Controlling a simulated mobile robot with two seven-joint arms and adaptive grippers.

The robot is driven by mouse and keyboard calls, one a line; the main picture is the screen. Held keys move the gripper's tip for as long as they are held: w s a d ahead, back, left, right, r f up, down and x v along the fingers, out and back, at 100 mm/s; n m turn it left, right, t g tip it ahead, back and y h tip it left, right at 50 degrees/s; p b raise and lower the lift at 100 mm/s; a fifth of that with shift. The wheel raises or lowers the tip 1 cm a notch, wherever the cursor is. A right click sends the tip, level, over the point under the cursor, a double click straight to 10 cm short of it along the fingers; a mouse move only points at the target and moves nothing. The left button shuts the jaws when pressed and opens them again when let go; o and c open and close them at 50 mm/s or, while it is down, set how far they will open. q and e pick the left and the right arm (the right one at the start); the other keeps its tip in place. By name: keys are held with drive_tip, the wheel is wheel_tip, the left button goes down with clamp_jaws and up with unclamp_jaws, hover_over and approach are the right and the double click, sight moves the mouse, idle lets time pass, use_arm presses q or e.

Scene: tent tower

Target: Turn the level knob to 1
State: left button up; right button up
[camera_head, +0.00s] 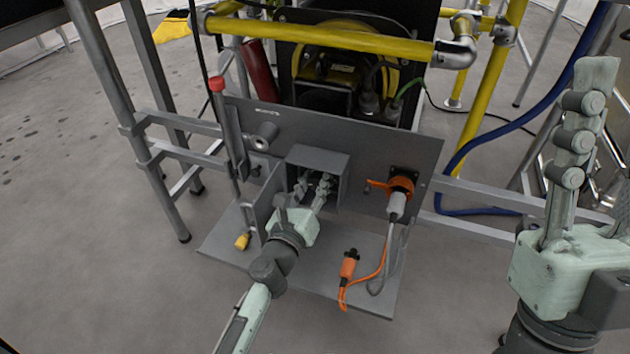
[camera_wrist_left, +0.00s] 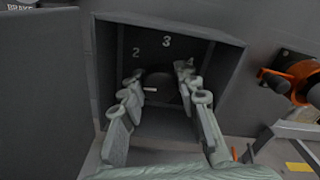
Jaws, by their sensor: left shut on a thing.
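The level knob (camera_wrist_left: 163,90) is a dark round knob with a short white mark at its left side. It sits inside an open grey box (camera_head: 320,158) on the grey panel. The numbers 2 and 3 show on the box's back wall above it in the left wrist view; I cannot see a 1. My left gripper (camera_head: 316,184) reaches into the box, its fingers (camera_wrist_left: 160,82) shut on the knob from both sides. The fingers hide parts of the knob. My right gripper (camera_head: 585,75) is raised at the right, away from the panel; its finger opening cannot be judged.
The box's door (camera_head: 269,200) stands open on the left. A red-tipped lever (camera_head: 217,86) rises further left. An orange connector (camera_head: 400,184) with a grey plug is right of the box.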

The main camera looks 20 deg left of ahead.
idle(0.3)
use_arm(q)
drive_tip(key=o, duration=1.2)
drive_tip(key=shift+c, duration=0.2)
